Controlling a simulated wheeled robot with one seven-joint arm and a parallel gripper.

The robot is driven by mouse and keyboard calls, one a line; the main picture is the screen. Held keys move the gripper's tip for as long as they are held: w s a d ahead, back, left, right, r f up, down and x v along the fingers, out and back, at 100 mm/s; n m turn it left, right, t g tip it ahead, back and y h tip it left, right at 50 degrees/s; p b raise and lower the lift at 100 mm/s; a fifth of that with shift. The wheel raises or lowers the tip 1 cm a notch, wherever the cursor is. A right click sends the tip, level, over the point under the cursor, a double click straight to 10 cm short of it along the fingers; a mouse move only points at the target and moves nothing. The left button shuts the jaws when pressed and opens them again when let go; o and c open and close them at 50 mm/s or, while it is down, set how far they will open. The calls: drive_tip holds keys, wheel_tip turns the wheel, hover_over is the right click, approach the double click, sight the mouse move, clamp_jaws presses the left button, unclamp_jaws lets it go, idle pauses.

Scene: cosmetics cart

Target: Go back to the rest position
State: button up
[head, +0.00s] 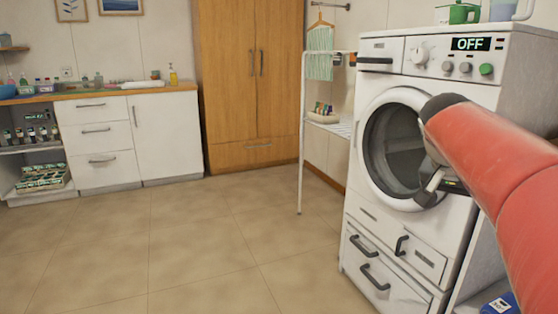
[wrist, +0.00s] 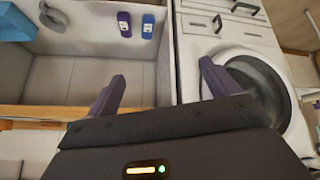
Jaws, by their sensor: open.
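My red arm reaches in from the right edge of the head view. My gripper (head: 440,182) hangs in front of the washing machine (head: 387,57), partly hidden by the arm. In the wrist view my gripper (wrist: 158,86) has its two dark purple fingers wide apart, with nothing between them. The washing machine (wrist: 226,27) also shows there, its round door behind the right finger. No task object besides my own arm shows.
A white drying rack (head: 301,130) stands left of the washer. Purple (wrist: 124,24) and blue (wrist: 148,26) bottles stand in a pale compartment beside it. A wooden wardrobe (head: 225,100) and white cabinets (head: 165,135) line the back. The tiled floor (head: 170,245) is clear at left and middle.

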drive_tip(key=s+a+f+n+t+y, duration=0.2)
drive_tip(key=s+a+f+n+y, duration=0.4)
drive_tip(key=s+a+f, duration=1.1)
drive_tip(key=s+a+n, duration=0.1)
drive_tip(key=n, duration=0.2)
drive_tip(key=shift+s+a+f, duration=0.2)
drive_tip(key=shift+s+a, duration=0.15)
drive_tip(key=shift+s, duration=0.05)
